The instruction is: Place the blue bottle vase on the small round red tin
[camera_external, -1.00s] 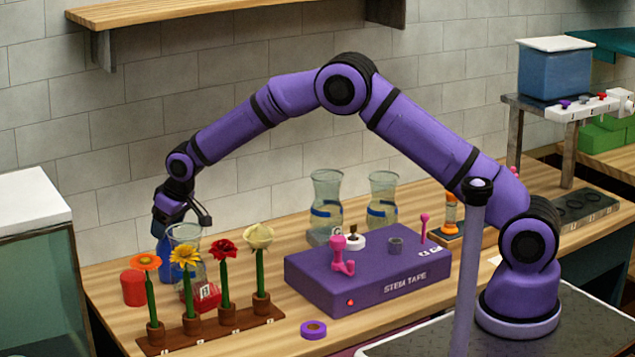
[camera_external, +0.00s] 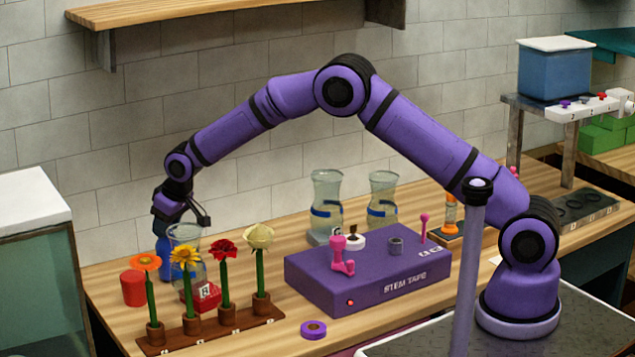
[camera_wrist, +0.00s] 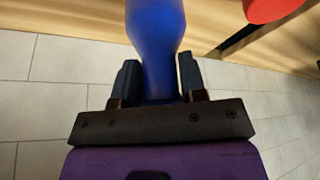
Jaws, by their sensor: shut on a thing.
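The blue bottle vase (camera_wrist: 157,35) is between the two fingers of my gripper (camera_wrist: 158,82) in the wrist view, and the fingers are shut on its neck. In the external view the blue vase (camera_external: 165,258) shows only in part, below my gripper (camera_external: 170,222) and behind the flowers. I cannot tell whether its base touches the table. The small round red tin (camera_external: 133,288) stands on the table just left of the vase, apart from it. The red tin also shows at the top right of the wrist view (camera_wrist: 272,8).
A rack (camera_external: 220,330) with several upright flowers stands in front of the vase. A clear glass vase (camera_external: 186,240) and a red block (camera_external: 205,297) are close on the right. A purple stem tape box (camera_external: 370,270) is further right. The tiled wall is behind.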

